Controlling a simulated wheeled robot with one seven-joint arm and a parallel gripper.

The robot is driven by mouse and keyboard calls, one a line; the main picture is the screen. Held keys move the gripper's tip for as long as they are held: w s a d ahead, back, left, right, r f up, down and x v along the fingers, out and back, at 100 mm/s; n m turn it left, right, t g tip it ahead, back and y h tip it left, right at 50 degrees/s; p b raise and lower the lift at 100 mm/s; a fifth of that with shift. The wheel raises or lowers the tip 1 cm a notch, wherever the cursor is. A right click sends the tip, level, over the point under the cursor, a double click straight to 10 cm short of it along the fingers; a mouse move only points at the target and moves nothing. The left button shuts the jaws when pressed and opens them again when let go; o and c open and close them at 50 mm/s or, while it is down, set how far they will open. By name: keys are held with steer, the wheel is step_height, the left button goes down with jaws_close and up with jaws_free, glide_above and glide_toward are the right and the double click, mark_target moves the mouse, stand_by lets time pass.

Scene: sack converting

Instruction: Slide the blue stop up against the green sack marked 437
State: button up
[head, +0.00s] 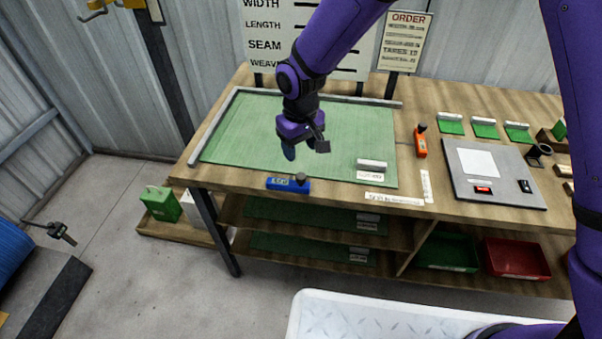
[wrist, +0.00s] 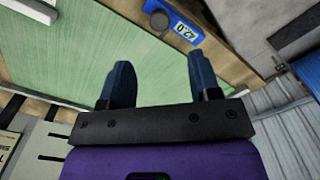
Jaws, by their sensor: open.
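A green sack (head: 275,140) lies flat on the wooden bench; it also fills much of the wrist view (wrist: 75,55). A white label (head: 370,176) lies at its near right corner, its number too small to read surely. The blue stop (head: 283,184), with a dark knob and small display, sits at the bench's front edge, near the sack's front edge and left of the label. It also shows at the top of the wrist view (wrist: 187,27). My gripper (head: 302,149) is open and empty above the sack, behind the stop; its two fingers (wrist: 158,84) point toward the stop's side.
A pale bar (head: 371,165) lies by the label. Grey rails (head: 212,125) border the sack's left and back. An orange device (head: 420,142) stands to its right, then a grey board (head: 470,185). More green sheets lie on shelves below (head: 300,212). Signs stand behind.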

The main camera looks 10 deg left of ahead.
mark_target(301, 175)
step_height(301, 175, down, 10)
steer(key=shift+r, duration=0.1)
stand_by(0.4)
